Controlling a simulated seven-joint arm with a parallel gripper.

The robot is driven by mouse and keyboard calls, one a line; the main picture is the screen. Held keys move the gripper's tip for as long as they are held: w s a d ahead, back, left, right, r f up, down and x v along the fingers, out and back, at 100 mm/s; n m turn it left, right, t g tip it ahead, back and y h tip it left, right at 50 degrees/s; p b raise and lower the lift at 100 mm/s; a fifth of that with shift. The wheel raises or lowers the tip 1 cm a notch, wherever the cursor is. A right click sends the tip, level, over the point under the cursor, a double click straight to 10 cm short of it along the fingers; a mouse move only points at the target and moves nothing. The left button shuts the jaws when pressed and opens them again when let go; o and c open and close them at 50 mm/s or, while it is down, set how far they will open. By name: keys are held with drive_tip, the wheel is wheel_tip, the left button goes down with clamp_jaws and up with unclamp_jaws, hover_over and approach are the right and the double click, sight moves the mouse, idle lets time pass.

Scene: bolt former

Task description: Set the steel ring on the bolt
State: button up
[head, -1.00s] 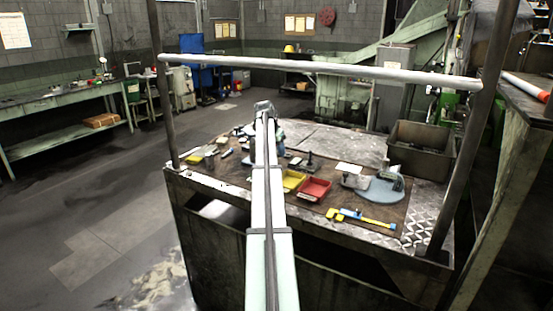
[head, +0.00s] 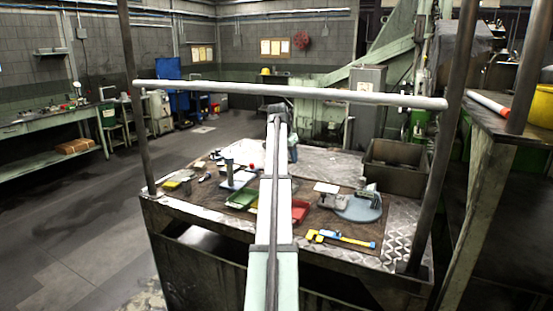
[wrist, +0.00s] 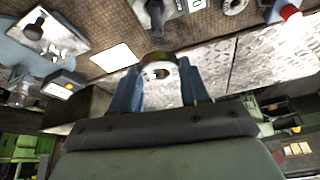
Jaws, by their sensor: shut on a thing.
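In the wrist view, my gripper (wrist: 160,78) is shut on the steel ring (wrist: 158,58), held between the tips of its two blue fingers. The ring's hole faces the camera. A dark upright post that looks like the bolt (wrist: 155,14) stands on a grey plate just beyond the ring. The ring appears apart from it, with a small gap in the picture; the height difference is hard to judge. In the head view, my gripper (head: 292,147) shows only partly behind my arm, over the back of the bench, and the ring and bolt are hidden there.
The bench (head: 388,238) holds a green tray (head: 240,199), a red tray (head: 300,211), a yellow-and-blue tool (head: 340,239), a blue-grey disc (head: 358,209) and a white card (wrist: 115,58). Another dark knob (wrist: 34,30) stands on a white plate. A grey bin (head: 395,165) is at back right. A rail (head: 290,92) crosses above.

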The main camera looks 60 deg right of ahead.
drive_tip(key=shift+w+a+f+n, duration=0.15)
drive_tip(key=shift+w+n, duration=0.1)
drive_tip(key=shift+n, duration=0.25)
drive_tip(key=shift+f, duration=0.1)
drive_tip(key=shift+f, duration=1.75)
drive_tip(key=shift+f, duration=0.5)
drive_tip(key=o, duration=1.2)
drive_tip(key=shift+o, duration=0.2)
drive_tip(key=shift+r, duration=0.1)
